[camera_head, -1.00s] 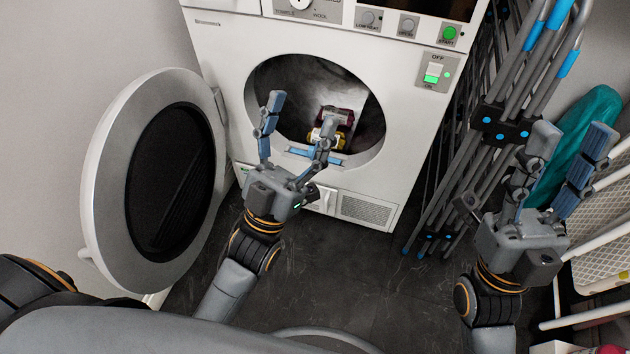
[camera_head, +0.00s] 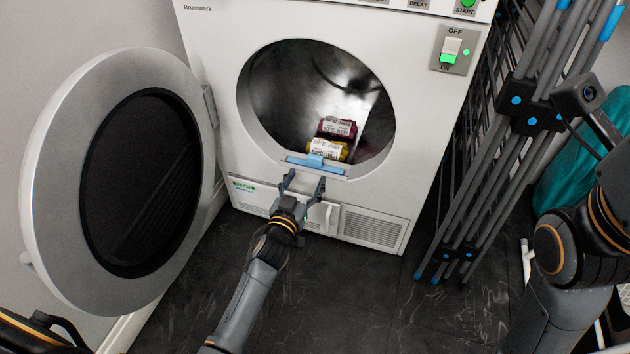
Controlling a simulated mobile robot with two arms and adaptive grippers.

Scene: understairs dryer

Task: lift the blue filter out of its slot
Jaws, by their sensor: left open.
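The blue filter (camera_head: 316,163) sits at the lower lip of the dryer's (camera_head: 215,60) round opening, its light-blue top and raised middle tab showing. Its lower part is hidden in the slot. My left gripper (camera_head: 304,179) is open, fingers pointing up, in front of the dryer just below the filter. Its two fingertips are apart, with nothing between them. I cannot tell whether they touch the dryer front. My right arm shows at the right edge, but I cannot make out its fingers.
A yellow pack (camera_head: 327,150) and a dark red pack (camera_head: 338,127) lie in the drum just behind the filter. The open round door (camera_head: 65,135) stands at left. A folded drying rack (camera_head: 490,180) stands close at right. The dark floor (camera_head: 360,290) is clear.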

